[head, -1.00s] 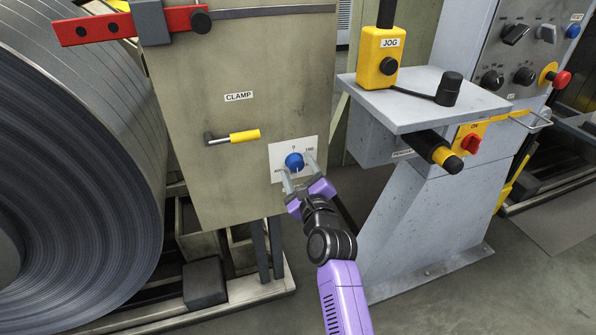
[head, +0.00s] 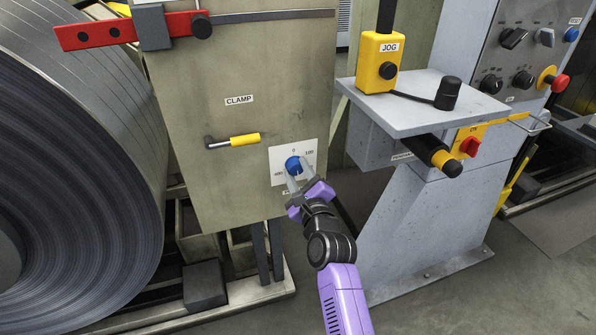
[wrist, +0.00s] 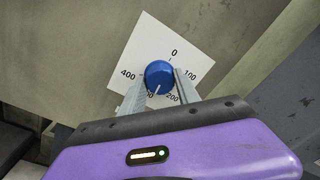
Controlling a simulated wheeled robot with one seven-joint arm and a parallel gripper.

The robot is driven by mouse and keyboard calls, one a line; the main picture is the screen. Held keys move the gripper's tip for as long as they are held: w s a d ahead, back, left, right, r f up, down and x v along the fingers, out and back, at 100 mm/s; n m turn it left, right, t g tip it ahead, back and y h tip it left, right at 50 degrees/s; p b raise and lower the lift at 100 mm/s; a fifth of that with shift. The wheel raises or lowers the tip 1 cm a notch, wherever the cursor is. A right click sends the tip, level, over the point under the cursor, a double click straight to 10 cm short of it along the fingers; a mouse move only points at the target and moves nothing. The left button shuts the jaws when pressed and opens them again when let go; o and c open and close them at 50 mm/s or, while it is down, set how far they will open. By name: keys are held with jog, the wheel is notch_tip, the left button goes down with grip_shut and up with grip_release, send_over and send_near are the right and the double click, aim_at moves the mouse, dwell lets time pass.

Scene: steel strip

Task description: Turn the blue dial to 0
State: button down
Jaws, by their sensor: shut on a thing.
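The blue dial (head: 294,164) sits on a white scale plate (head: 308,150) low on the beige cabinet. In the wrist view the dial (wrist: 159,73) carries a white pointer line that aims down and slightly left, near a partly hidden number between 200 and 400. The 0 mark is at the plate's top, with 100 at the right and 400 at the left. My gripper (head: 296,176) reaches the dial from below right. In the wrist view its two fingers (wrist: 161,82) are closed on the dial from either side.
A yellow-handled clamp lever (head: 244,140) is left of the plate. A large steel coil (head: 90,150) stands at the left. At the right is a grey console (head: 425,105) with a yellow JOG box (head: 380,60) and a protruding black-and-yellow handle (head: 437,153).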

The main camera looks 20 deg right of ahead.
jog(key=n+p, duration=0.1)
jog(key=n, duration=0.3)
jog(key=shift+d, duration=0.1)
jog(key=n, duration=0.5)
jog(key=shift+f+t, duration=0.1)
jog(key=shift+t, duration=0.2)
jog(key=n+b, duration=0.1)
jog(key=n, duration=0.3)
jog(key=shift+n+y+b, duration=0.3)
jog(key=shift+n, duration=0.1)
jog(key=n+b, duration=0.2)
jog(key=n, duration=0.3)
jog(key=shift+d+n+y, duration=0.1)
jog(key=shift+n+y, duration=0.3)
jog(key=n+b, duration=0.1)
jog(key=n, duration=0.3)
jog(key=shift+n, duration=0.4)
jog(key=n+b, duration=0.1)
jog(key=n, duration=0.2)
jog(key=shift+n+y, duration=0.3)
jog(key=shift+n, duration=0.1)
jog(key=n, duration=0.4)
jog(key=shift+n, duration=1.8)
